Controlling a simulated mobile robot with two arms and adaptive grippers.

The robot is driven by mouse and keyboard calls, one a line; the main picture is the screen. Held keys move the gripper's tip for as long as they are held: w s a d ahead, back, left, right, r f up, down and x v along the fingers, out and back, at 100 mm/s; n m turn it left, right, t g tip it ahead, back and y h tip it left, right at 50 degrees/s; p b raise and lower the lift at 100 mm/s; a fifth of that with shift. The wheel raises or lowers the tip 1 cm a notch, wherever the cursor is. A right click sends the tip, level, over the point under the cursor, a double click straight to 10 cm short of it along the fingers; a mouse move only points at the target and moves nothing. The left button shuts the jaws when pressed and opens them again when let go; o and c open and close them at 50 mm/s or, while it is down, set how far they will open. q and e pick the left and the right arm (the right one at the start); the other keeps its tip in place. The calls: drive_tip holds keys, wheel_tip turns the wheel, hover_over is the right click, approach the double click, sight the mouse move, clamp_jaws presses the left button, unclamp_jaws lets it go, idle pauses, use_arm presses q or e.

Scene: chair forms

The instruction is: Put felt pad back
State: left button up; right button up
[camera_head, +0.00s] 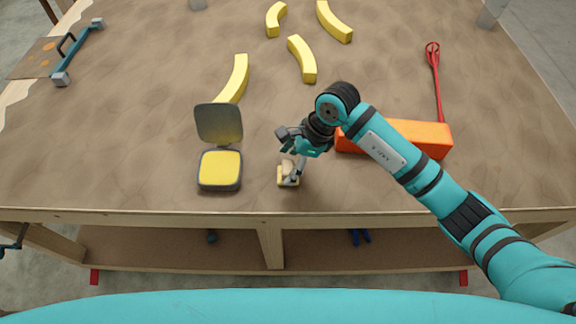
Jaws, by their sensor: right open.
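A grey case (205,122) stands open near the table's front edge, its lid raised at the back. A flat yellow pad (220,166) fills its lower half; I cannot tell for sure that this is the felt pad. To its right is a small yellow block (283,183) with a rounded beige top. My right gripper (291,174) is open and points down at this small block, its fingers partly covering it. I cannot tell whether they touch it. My left gripper is not in view.
Several curved yellow forms (302,60) lie towards the back. An orange block (434,138) lies partly under my right arm, with a red tool (434,75) behind it. A blue bar with grey ends (82,48) is at the far left. The brown tabletop (120,140) is clear left of the case.

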drive_tip(key=b+v, duration=0.2)
drive_tip(key=v, duration=0.8)
